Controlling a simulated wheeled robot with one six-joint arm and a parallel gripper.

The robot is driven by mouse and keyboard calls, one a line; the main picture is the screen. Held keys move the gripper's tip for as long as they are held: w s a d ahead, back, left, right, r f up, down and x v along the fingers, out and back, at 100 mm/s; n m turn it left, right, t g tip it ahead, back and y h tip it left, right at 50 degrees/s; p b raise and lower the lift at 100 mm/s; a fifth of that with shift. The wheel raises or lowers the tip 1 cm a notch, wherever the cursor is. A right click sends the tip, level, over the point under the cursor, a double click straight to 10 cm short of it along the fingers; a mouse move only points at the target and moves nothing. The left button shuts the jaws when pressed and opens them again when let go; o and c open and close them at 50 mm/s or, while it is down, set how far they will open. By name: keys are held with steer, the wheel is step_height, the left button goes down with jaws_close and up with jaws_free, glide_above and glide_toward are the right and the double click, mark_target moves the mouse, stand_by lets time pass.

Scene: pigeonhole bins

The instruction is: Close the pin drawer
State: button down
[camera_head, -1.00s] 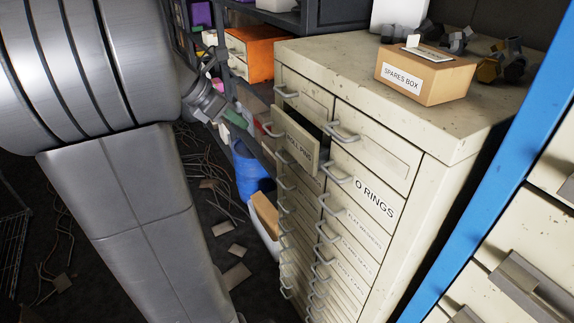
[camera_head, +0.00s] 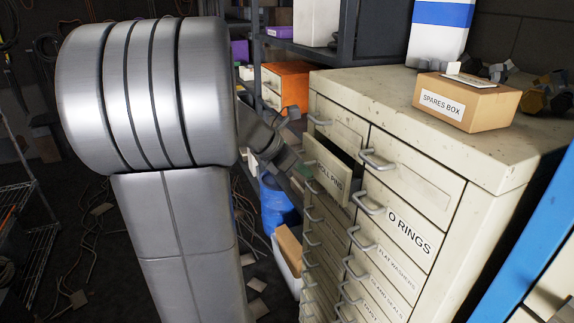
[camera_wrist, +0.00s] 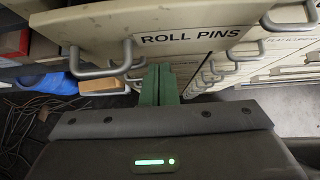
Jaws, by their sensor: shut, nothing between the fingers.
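The pin drawer (camera_head: 333,172), labelled ROLL PINS, stands pulled out of the beige cabinet (camera_head: 480,190), with a dark gap open behind its front. Its front also fills the top of the wrist view (camera_wrist: 190,22), with a metal handle (camera_wrist: 100,70) at left. My gripper shows in the wrist view as two green fingers (camera_wrist: 158,84) pressed together and empty. They are at the lower edge of the drawer front, just right of the handle. Whether they touch it I cannot tell. In the head view my wrist is left of the drawer and the fingertips are unclear.
The O RINGS drawer (camera_head: 409,232) and several others look shut, with handles sticking out. A spares box (camera_head: 468,105) sits on the cabinet top. A blue barrel (camera_head: 276,205) and an orange bin (camera_head: 287,85) are left of the cabinet. A blue post (camera_head: 520,240) stands at right.

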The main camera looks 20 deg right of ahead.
mark_target(322, 162)
steer(key=shift+d, duration=1.2)
steer(key=shift+d+r+p, duration=0.15)
steer(key=shift+d+p, duration=0.15)
steer(key=shift+d, duration=0.1)
steer(key=d, duration=0.3)
steer(key=shift+w+p, duration=0.25)
steer(key=shift+p, duration=0.15)
steer(key=shift+a, duration=0.2)
